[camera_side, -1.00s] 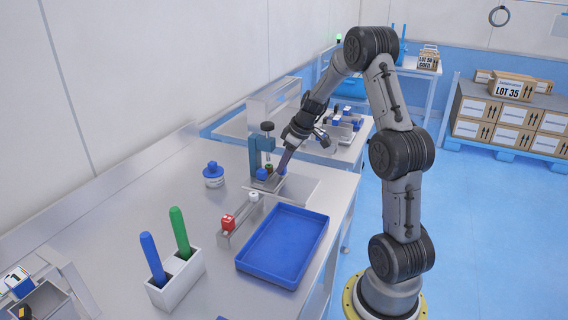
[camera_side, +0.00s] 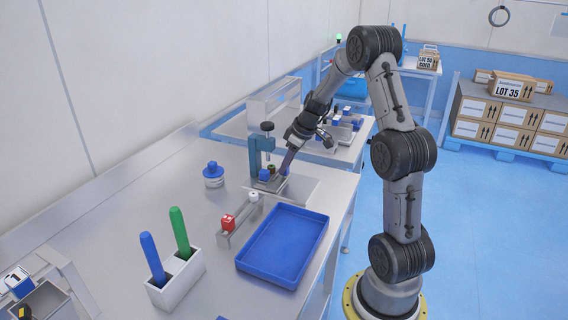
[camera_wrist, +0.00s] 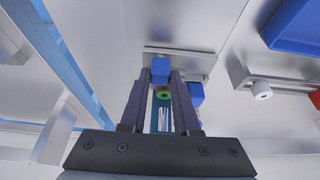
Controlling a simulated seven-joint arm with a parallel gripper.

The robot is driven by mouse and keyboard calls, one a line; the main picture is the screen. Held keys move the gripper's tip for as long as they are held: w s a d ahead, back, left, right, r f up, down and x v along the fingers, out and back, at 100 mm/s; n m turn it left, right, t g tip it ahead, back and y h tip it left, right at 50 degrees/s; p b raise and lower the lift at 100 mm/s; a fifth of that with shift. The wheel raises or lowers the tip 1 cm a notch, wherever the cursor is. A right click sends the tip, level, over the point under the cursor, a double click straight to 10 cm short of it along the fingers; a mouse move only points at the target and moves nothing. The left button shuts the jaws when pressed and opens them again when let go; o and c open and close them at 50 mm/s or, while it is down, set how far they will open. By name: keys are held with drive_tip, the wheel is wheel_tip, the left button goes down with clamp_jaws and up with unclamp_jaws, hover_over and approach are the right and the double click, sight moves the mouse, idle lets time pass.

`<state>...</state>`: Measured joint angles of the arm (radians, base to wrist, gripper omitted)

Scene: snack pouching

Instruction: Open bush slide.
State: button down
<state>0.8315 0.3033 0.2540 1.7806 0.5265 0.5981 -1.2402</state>
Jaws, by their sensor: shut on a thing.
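A small blue press-like fixture (camera_side: 255,155) with a dark knob on top stands on a metal plate at the back of the steel table. Small blue blocks show at its base, one of them (camera_side: 264,174) at its front. In the wrist view a blue block (camera_wrist: 160,68) sits between the two fingertips of my gripper (camera_wrist: 161,80), which is shut on it. A second blue block (camera_wrist: 196,95) is just right of the fingers. A green ring with a red centre (camera_wrist: 163,95) shows between the fingers. I cannot tell which part is the bush slide. In the side view my gripper (camera_side: 284,170) reaches down at the fixture.
A blue tray (camera_side: 246,262) and a rail with a red block (camera_side: 228,222) lie in front. A blue-capped jar (camera_side: 213,176) stands left. A white holder (camera_side: 175,282) with blue and green sticks is nearer. The left middle of the table is clear.

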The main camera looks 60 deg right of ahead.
drive_tip(key=s, duration=0.6)
drive_tip(key=shift+s, duration=0.1)
drive_tip(key=c, duration=0.6)
unclamp_jaws()
drive_tip(key=shift+c, duration=0.2)
drive_tip(key=v, duration=1.4)
drive_tip(key=shift+f, duration=0.1)
